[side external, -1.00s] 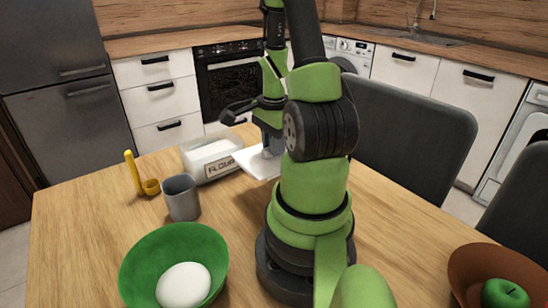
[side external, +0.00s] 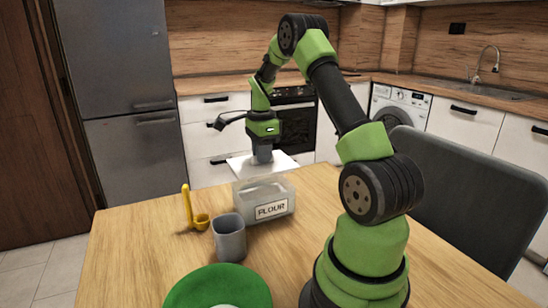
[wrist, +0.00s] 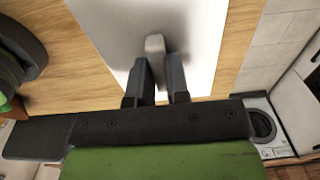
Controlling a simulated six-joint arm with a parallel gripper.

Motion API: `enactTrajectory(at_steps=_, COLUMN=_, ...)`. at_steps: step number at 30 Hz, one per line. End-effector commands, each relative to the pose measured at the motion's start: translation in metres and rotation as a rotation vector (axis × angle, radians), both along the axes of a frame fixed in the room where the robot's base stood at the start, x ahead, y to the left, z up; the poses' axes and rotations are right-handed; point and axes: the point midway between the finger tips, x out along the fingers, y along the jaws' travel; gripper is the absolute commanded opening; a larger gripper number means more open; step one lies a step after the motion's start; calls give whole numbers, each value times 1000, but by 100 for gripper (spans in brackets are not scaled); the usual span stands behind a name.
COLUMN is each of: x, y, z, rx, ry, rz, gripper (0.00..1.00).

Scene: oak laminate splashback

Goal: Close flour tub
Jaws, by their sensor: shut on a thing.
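The flour tub (side external: 275,210) is a clear box with a FLOUR label on its front. It stands upright on the table in the side view, with its top open and white flour inside. My gripper (side external: 262,158) is shut on the knob (wrist: 155,44) of a flat white lid (side external: 284,161). The lid also fills much of the upper wrist view (wrist: 190,30). In the side view the lid appears level, behind and above the tub's far rim, apart from its opening. Its exact height is hard to tell. The tub is not visible in the wrist view.
A dark chair (side external: 460,190) stands at the right. The table right of the tub is clear.

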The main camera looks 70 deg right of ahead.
Motion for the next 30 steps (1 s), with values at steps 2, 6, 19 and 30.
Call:
enactTrajectory(at_steps=2, x=0, y=0, z=-5, rx=1, ry=1, rz=0, gripper=0)
enactTrajectory(at_steps=6, x=0, y=0, z=-18, rx=2, ry=1, rz=0, gripper=0)
enactTrajectory(at_steps=19, x=0, y=0, z=-44, rx=0, ry=-1, rz=0, gripper=0)
enactTrajectory(at_steps=30, x=0, y=0, z=-44, rx=-1, ry=-2, rz=0, gripper=0)
